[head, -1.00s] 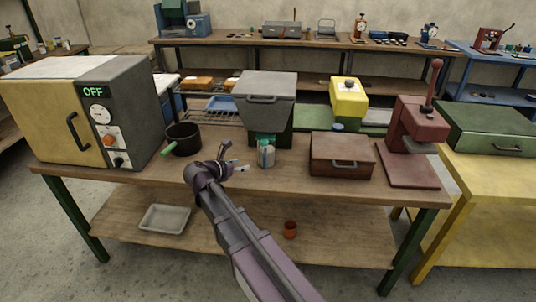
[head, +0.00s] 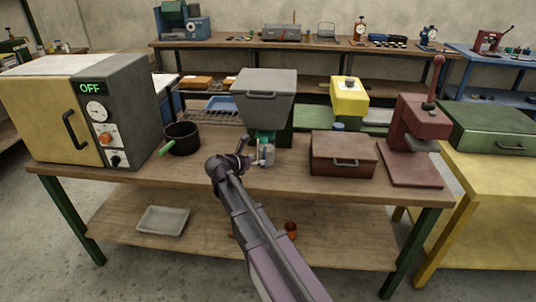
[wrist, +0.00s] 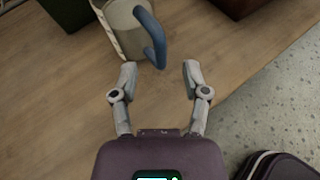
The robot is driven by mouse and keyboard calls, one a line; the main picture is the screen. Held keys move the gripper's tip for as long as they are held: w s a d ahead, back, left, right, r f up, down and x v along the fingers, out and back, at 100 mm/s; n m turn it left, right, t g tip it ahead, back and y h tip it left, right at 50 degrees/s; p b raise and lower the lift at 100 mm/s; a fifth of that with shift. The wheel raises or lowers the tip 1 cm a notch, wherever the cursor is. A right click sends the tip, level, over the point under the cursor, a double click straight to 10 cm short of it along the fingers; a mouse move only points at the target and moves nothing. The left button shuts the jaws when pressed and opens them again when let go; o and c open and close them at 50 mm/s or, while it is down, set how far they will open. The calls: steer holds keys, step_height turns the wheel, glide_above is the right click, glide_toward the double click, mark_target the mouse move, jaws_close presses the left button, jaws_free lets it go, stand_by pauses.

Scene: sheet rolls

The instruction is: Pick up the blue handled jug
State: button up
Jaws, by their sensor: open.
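The jug (head: 268,153) is a small pale grey cylinder standing upright on the wooden bench, in front of the grey hopper-shaped machine. In the wrist view the pale jug body (wrist: 127,32) is at the top, partly cut off by the frame. Its curved blue handle (wrist: 153,42) points towards my gripper. My gripper (wrist: 159,70) is open and empty, with one finger on each side of the handle's near end. In the head view my gripper (head: 254,155) is just left of the jug and partly overlaps it. I cannot tell whether a finger touches it.
A dark pot (head: 183,139) with a green handle stands to the left, near the oven (head: 75,115). The grey hopper machine (head: 264,95) is close behind the jug. A brown box (head: 343,155) stands to the right. The bench front is mostly clear.

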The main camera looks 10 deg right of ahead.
mark_target(264, 167)
stand_by(0.3)
steer(key=shift+b+x, duration=0.95)
steer(key=shift+x, duration=1.7)
steer(key=shift+s+r, duration=0.1)
steer(key=shift+s, duration=0.05)
jaws_close()
